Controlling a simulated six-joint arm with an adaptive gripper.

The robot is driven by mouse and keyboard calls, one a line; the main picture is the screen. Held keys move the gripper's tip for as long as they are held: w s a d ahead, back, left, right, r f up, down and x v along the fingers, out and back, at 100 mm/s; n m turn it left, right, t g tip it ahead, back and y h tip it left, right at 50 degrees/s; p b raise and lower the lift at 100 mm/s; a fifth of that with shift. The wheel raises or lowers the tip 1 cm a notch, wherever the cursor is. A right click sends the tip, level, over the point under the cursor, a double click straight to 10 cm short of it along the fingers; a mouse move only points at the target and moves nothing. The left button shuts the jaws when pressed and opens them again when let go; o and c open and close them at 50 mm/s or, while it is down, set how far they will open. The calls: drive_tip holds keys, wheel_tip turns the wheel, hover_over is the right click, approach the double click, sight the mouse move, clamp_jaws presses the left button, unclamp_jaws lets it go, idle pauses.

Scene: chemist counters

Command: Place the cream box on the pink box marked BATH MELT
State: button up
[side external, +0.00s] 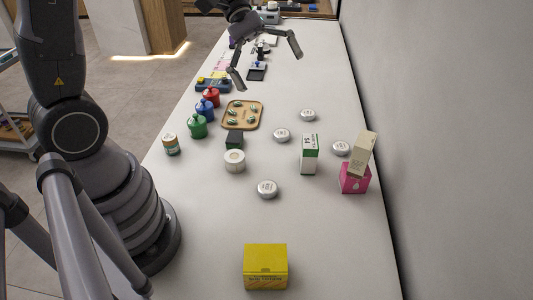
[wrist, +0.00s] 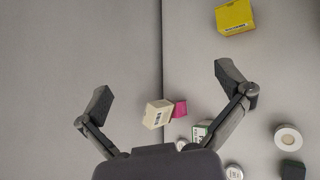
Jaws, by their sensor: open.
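The cream box (side external: 362,153) stands on end on top of the pink box (side external: 354,180), near the right edge of the counter in the side view. It looks tilted, its top leaning right, and touches nothing else that I can see. The wrist view also shows the cream box (wrist: 157,114) with part of the pink box (wrist: 181,109) beyond it. The pink box's marking is too small to read. My gripper (side external: 267,70) is open and empty, high above the counter and clear of both boxes. Its spread fingers show in the wrist view (wrist: 163,84).
A green and white box (side external: 309,155) stands left of the pink box. Several round silver tins, one a tin (side external: 341,148) close behind the boxes, lie around. A yellow box (side external: 265,267) is at the front. The wall (side external: 450,150) runs along the counter's right side.

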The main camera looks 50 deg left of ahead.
drive_tip(key=s+a+r+m+t+y, duration=0.3)
drive_tip(key=s+a+m+y, duration=0.1)
drive_tip(key=s+a+y, duration=0.1)
drive_tip(key=s+a+r+m+t+y, duration=0.3)
drive_tip(key=s+a+r+m+y, duration=0.1)
drive_tip(key=s, duration=0.5)
drive_tip(key=a+m+y, duration=0.1)
drive_tip(key=a, duration=0.1)
drive_tip(key=shift+a, duration=0.35)
